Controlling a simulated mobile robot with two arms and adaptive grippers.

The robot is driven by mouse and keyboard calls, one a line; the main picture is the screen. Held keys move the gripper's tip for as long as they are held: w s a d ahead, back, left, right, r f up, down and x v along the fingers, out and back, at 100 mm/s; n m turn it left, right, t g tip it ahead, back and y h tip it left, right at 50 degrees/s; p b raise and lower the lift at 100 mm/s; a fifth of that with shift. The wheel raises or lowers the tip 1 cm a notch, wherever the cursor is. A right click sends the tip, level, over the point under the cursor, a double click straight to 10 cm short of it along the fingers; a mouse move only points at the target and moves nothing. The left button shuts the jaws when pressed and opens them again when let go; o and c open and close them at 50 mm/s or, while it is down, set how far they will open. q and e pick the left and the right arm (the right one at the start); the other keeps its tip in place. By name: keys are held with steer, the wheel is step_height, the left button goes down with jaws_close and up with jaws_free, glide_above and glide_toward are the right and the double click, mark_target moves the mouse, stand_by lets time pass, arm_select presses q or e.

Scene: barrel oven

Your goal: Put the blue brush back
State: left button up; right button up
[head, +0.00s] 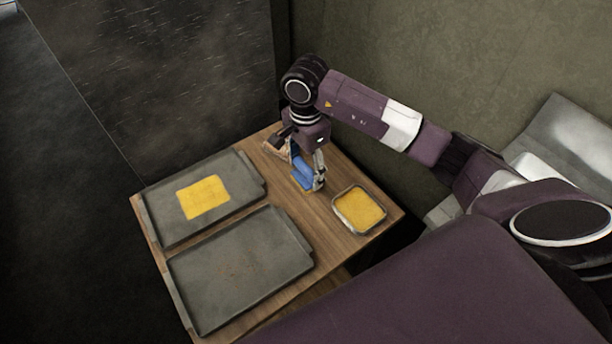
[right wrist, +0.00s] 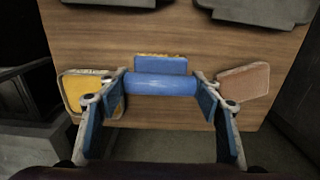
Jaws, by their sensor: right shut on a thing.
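The blue brush (head: 301,174) is in my right gripper (head: 308,172) at the back part of the wooden table. In the right wrist view the brush's round blue handle (right wrist: 160,85) lies across between the two fingertips, with a flat blue part (right wrist: 160,66) behind it and a thin yellowish edge on that. The right gripper (right wrist: 160,79) is shut on the handle from both ends. I cannot tell whether the brush touches the table. My left gripper is not in view.
The wooden table (head: 335,233) holds a tray with a yellow patch (head: 165,222), an emptier dark tray (head: 240,270) and a small dish of yellow stuff (head: 359,209). A brownish thing (head: 274,147) is partly hidden behind my gripper. Walls stand behind the table.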

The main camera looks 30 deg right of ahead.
mark_target(306, 179)
step_height(306, 179, down, 4)
steer(key=shift+f+p, duration=0.1)
steer(key=shift+p, duration=0.3)
steer(key=shift+f, duration=0.2)
steer(key=o, duration=1.1)
steer(key=shift+r, duration=0.1)
